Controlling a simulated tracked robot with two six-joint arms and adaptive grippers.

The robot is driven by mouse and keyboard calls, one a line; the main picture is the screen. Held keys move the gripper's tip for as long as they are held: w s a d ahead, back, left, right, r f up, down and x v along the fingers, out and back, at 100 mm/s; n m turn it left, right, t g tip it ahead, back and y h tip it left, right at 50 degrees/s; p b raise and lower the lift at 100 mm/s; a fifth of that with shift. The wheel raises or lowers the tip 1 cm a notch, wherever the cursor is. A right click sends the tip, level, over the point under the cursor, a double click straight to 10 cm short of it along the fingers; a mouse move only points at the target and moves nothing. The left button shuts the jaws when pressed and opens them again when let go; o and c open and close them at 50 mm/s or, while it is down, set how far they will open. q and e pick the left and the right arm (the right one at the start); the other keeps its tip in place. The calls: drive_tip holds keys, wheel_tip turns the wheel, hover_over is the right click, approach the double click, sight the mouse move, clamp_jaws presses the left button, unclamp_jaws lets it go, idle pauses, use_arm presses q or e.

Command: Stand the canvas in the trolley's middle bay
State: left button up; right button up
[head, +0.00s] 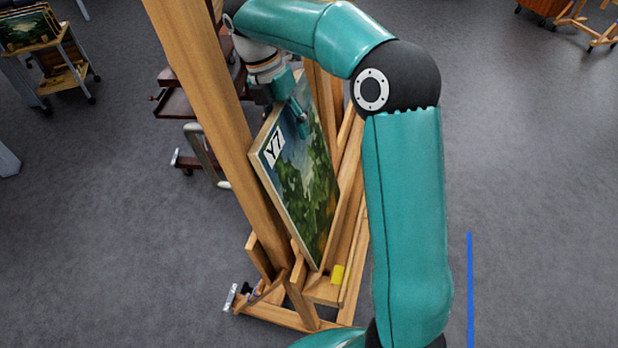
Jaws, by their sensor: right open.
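The canvas (305,185), a green landscape with a white "Y7" label, leans tilted on a wooden easel (205,100). Its lower edge is at the easel's ledge. My right gripper (284,112) is open at the canvas's upper edge. One teal finger shows in front of the painted face; the other is partly hidden, so I cannot tell whether either touches. A wheeled wooden trolley (68,78) holding several canvases stands at the far upper left. Its middle bay cannot be made out. My left gripper is not in view.
A dark wooden shelved stand (176,103) is behind the easel. A blue line (470,290) marks the floor at right. Grey floor is open at left and right. Wooden furniture (545,7) is at the top right.

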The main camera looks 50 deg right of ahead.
drive_tip(key=shift+c, duration=0.2)
clamp_jaws()
drive_tip(key=shift+s+r, duration=0.1)
idle(0.5)
